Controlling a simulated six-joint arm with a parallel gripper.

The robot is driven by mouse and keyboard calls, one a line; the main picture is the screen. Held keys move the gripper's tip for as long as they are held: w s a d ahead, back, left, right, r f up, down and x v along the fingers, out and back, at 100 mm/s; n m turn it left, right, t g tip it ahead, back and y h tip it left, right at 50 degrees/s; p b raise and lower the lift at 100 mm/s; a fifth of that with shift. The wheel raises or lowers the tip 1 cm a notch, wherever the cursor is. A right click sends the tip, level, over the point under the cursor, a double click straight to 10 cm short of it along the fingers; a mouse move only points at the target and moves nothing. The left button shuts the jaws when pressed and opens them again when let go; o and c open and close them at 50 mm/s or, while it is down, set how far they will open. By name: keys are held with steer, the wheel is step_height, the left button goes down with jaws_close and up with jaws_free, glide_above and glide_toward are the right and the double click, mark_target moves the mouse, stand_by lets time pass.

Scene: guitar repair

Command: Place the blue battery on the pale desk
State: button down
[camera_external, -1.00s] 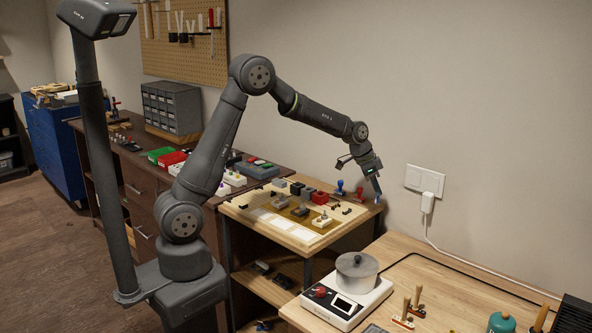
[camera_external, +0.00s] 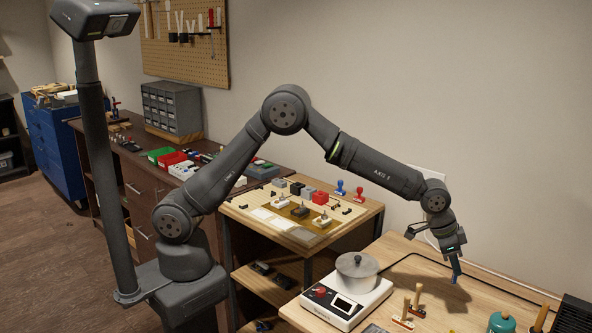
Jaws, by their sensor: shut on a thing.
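My gripper (camera_external: 454,258) is at the right, above the pale desk (camera_external: 425,276). It is shut on a small blue thing, the blue battery (camera_external: 457,273), which points downward from the fingertips. It is small here, so its shape is hard to make out. It looks held above the desk top, behind the wooden-handled tools and to the right of the pot; the exact gap cannot be told.
A white hot plate (camera_external: 345,304) with a lidded pot (camera_external: 357,278) stands at the desk's left. Wooden-handled tools (camera_external: 410,306) and a teal pot (camera_external: 502,323) stand near the front. A black box (camera_external: 575,315) is at the right edge. Bare desk lies around the gripper.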

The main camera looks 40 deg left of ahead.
steer(key=shift+w+a+f, duration=0.3)
steer(key=shift+w+f, duration=1.55)
steer(key=shift+w+a+f, duration=0.35)
steer(key=shift+w+f, duration=1.45)
steer(key=shift+w+a+f, duration=0.3)
steer(key=shift+w+f, duration=1.55)
steer(key=shift+f, duration=0.1)
steer(key=shift+f, duration=0.1)
steer(key=c, duration=1.5)
jaws_free()
steer(key=shift+o, duration=0.2)
